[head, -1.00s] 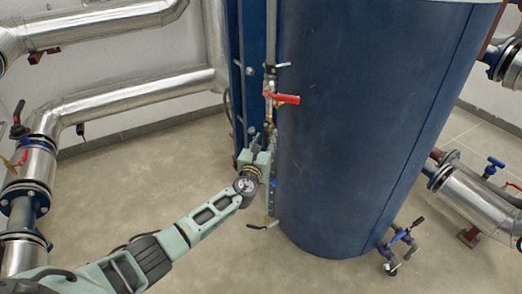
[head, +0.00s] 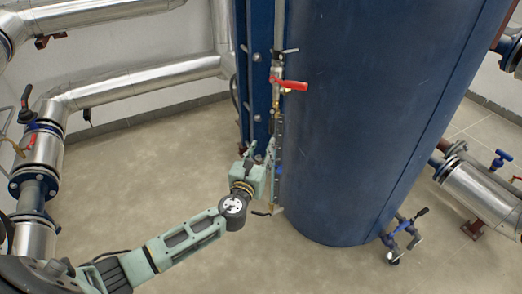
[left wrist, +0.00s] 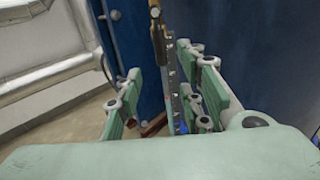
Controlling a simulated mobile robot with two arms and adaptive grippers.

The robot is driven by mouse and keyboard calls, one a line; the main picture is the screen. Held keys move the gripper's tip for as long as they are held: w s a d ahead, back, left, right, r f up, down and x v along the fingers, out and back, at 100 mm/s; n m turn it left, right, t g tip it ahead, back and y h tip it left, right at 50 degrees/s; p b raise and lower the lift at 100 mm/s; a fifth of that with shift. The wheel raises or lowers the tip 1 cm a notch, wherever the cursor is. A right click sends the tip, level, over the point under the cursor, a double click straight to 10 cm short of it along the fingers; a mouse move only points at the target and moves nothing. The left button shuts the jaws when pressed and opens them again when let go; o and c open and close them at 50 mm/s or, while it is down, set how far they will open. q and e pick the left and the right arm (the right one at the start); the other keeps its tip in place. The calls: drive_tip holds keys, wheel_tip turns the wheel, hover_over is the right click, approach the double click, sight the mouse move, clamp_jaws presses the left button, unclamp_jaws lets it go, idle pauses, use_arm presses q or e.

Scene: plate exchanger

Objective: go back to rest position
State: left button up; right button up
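My left arm reaches in from the lower left of the head view. Its left gripper (head: 259,152) is near the front of the blue tank (head: 370,120), beside a thin vertical gauge pipe (head: 275,140). In the left wrist view the left gripper (left wrist: 160,95) has its two fingers spread wide apart, with nothing held between them. The gauge pipe (left wrist: 172,90) shows beyond and between the fingers. A red-handled valve (head: 289,85) sits on this pipe above the gripper. My right gripper is in neither view.
Silver insulated pipes (head: 140,88) run along the wall at left, with a flanged valve pipe (head: 35,180) at far left. A small blue-handled valve (head: 403,235) stands at the tank's foot. Another silver pipe (head: 480,197) is at right. The floor (head: 140,170) left of the tank is clear.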

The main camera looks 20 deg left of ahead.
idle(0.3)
